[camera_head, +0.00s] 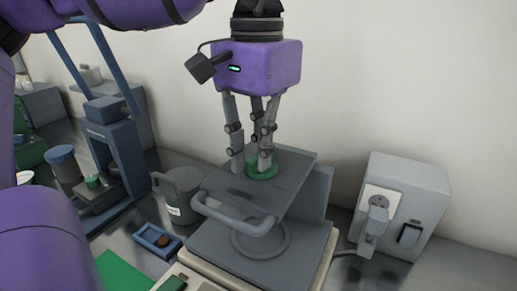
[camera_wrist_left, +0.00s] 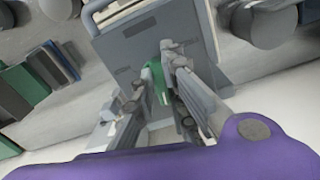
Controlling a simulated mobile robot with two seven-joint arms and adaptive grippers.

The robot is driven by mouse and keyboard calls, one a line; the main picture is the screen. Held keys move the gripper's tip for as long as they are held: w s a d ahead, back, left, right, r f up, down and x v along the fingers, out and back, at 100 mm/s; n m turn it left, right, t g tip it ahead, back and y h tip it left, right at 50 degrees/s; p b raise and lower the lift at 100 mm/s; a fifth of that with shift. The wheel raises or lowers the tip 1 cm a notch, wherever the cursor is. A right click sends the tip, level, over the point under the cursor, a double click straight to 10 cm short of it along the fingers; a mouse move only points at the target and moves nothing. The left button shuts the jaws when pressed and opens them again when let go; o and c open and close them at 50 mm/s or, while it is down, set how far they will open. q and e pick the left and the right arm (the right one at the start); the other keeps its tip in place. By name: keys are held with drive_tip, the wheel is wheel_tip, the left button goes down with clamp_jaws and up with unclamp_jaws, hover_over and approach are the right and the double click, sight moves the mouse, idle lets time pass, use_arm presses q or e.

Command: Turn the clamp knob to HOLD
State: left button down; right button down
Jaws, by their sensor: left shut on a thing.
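The green clamp knob (camera_head: 262,168) sits on top of a flat grey plate (camera_head: 230,184) of a bench device. My left gripper (camera_head: 254,164) comes down from above with its fingers shut around the knob. In the left wrist view the green knob (camera_wrist_left: 157,82) shows between the fingers (camera_wrist_left: 160,90), partly hidden by them. Any HOLD marking is not readable in these frames. My right gripper does not show.
A grey handle (camera_head: 235,220) sticks out at the plate's front. A grey box with a plug (camera_head: 405,200) stands at the right. A grey mug-like container (camera_head: 178,195), a small blue tray (camera_head: 157,241) and a blue-framed press (camera_head: 113,150) stand at the left.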

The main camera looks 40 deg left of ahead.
sight(256, 156)
use_arm(q)
drive_tip(key=shift+a+m, duration=0.1)
drive_tip(key=shift+m, duration=0.8)
drive_tip(key=c, duration=1.8)
unclamp_jaws()
drive_tip(key=shift+r, duration=0.1)
wheel_tip(256, 156, up, 12)
